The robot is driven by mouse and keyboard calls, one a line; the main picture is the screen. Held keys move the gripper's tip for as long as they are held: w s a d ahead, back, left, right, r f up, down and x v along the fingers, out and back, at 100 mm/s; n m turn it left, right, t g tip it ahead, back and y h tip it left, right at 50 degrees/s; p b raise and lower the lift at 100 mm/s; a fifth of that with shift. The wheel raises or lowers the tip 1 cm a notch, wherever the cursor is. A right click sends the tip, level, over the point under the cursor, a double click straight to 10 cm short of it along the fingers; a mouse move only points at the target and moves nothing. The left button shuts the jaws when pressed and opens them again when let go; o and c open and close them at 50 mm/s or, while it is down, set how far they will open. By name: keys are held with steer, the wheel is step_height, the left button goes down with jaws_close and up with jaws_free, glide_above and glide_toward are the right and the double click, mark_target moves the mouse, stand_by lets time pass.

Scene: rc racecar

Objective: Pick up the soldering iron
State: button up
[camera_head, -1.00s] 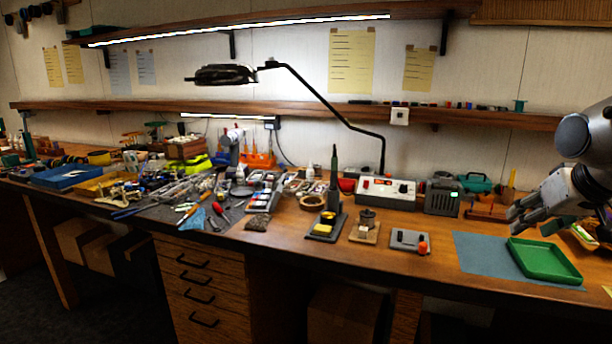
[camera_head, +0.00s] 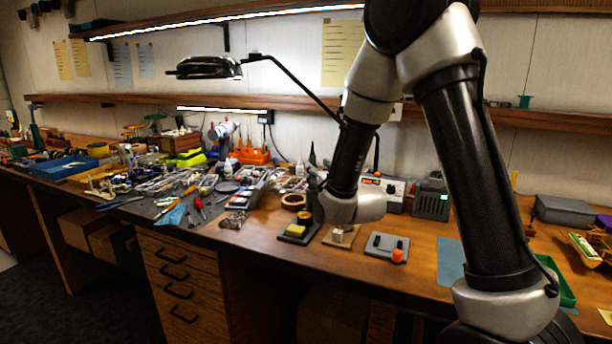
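The soldering iron (camera_head: 312,157) stands upright in its holder, and only its dark upper end shows clearly. My wrist is close on the right. The fingers are small and dark here, so I cannot tell whether they touch the iron or how far they are apart.
A brass-coloured tape roll (camera_head: 293,201) lies left of the holder. A small wooden block stand (camera_head: 341,236) and a grey device with an orange knob (camera_head: 386,247) are to the right. A lamp arm (camera_head: 290,78) hangs above. Tools crowd the left mat.

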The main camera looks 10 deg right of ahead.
mark_target(314, 165)
steer(key=w, duration=0.5)
steer(key=shift+w+a+r, duration=0.1)
steer(key=shift+a+r, duration=0.1)
steer(key=shift+a, duration=0.15)
jaws_close()
